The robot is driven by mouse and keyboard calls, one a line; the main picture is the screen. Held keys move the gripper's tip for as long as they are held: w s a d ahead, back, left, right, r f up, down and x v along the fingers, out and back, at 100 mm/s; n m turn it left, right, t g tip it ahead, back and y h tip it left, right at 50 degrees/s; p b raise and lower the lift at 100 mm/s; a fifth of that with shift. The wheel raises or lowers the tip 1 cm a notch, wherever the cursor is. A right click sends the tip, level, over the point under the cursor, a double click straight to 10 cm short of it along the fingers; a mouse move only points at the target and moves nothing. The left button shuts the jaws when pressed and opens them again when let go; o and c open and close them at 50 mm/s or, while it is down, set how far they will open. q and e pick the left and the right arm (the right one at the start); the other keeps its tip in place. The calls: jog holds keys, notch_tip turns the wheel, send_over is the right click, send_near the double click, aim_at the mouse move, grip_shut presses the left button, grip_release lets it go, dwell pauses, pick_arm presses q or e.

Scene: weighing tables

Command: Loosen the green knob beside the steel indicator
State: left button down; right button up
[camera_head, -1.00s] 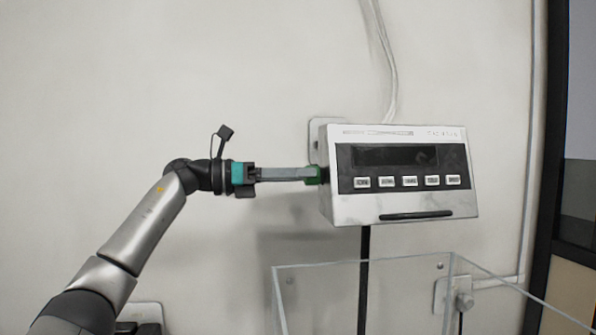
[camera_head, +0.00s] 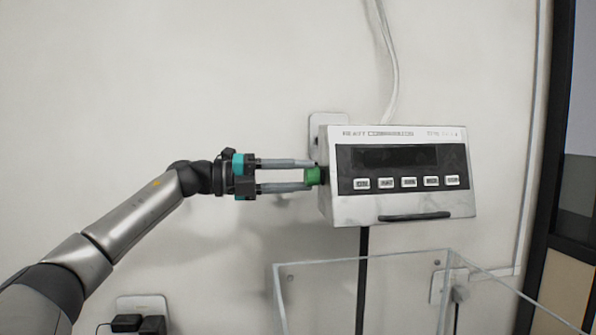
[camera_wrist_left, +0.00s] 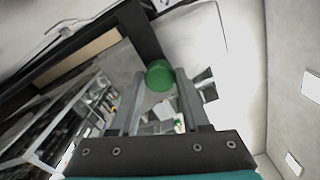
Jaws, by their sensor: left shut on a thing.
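The steel indicator (camera_head: 405,208) is a silver box on a post against the wall, with a dark display and a row of buttons. The green knob (camera_head: 313,176) sits at its left side; it also shows in the left wrist view (camera_wrist_left: 160,75). My left gripper (camera_head: 312,175) comes in from the left, level, with its two long grey fingers one above the other in the head view. Its fingertips are shut on the green knob, one on each side. My right gripper is in neither view.
A clear-walled box (camera_head: 362,262) stands below the indicator. A cable (camera_head: 388,70) runs up the wall behind it. A socket plate with black plugs (camera_head: 142,312) is at the lower left. A dark frame (camera_head: 548,170) stands at the right.

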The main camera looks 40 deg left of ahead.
pick_arm(q)
jog(key=n+p, duration=0.2)
jog(key=n, duration=0.3)
jog(key=shift+n, duration=0.3)
jog(key=n+p, duration=0.2)
jog(key=n, duration=0.3)
jog(key=shift+f+n, duration=0.1)
jog(key=shift+n, duration=0.3)
jog(key=shift+c, duration=1.9)
grip_release()
